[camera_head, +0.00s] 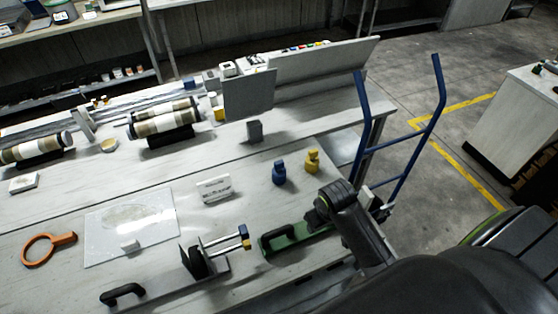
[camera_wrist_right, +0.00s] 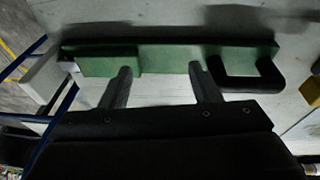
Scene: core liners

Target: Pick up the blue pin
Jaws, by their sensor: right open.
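The blue pin (camera_head: 279,172), a small upright piece with a narrower top, stands on the light grey bench in the head view. A similar yellow pin (camera_head: 312,162) stands just right of it. My right arm reaches in from the lower right of the head view, and its gripper fingers are hidden there. In the right wrist view my right gripper (camera_wrist_right: 158,67) is open and empty, with its fingertips at the near edge of a green tool with a black handle (camera_wrist_right: 170,58). The blue pin does not show in the wrist view. My left gripper is not in view.
The green tool (camera_head: 300,237) lies in front of the pins, partly behind my arm. A clamp-like device (camera_head: 205,262) and a white label block (camera_head: 214,189) stand to the left. A blue hand truck (camera_head: 403,140) stands beyond the bench's right edge. Bench around the pins is clear.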

